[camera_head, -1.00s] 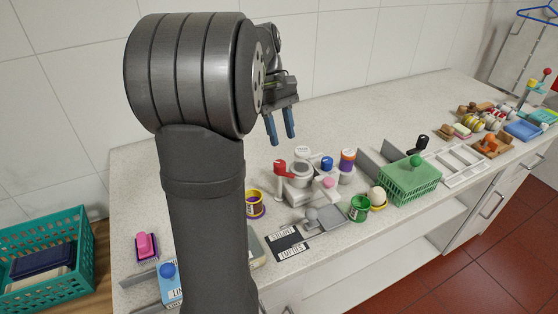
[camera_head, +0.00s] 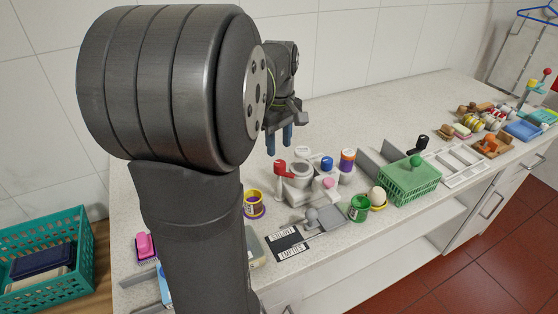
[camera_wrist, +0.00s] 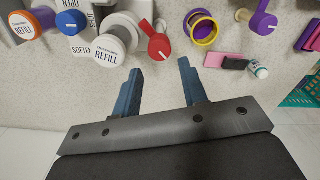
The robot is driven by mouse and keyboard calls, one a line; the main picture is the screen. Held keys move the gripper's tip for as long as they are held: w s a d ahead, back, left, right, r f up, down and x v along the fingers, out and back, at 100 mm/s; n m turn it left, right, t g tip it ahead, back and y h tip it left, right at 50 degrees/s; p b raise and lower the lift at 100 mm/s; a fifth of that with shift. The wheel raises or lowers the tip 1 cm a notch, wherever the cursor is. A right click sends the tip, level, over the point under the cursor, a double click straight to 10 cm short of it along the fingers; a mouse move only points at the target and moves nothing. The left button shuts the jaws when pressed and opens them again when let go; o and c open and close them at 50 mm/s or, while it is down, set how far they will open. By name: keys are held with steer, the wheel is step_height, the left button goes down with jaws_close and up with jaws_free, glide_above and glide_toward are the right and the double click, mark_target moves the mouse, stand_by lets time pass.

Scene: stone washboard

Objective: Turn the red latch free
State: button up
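The red latch (camera_head: 281,167) stands upright on a pale post beside a white refill container (camera_head: 300,170) on the counter. In the wrist view the red latch (camera_wrist: 159,45) is just beyond and between my blue fingertips, with a white mark on its round head. The white cap labelled REFILL (camera_wrist: 110,50) is to its left. My gripper (camera_head: 280,149) is above and behind the latch in the head view, fingers pointing down. In the wrist view its fingers (camera_wrist: 159,70) are apart with nothing between them. No contact with the latch shows.
A purple and yellow cup (camera_head: 253,204) stands left of the latch. A blue-capped piece (camera_head: 327,163) and an orange-banded jar (camera_head: 347,161) stand to its right. A green basket (camera_head: 411,180) is further right. The counter behind the latch is clear.

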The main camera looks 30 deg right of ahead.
mark_target(279, 162)
step_height(279, 162, down, 6)
steer(key=shift+f, duration=0.2)
steer(key=shift+c, duration=0.2)
steer(key=c, duration=0.7)
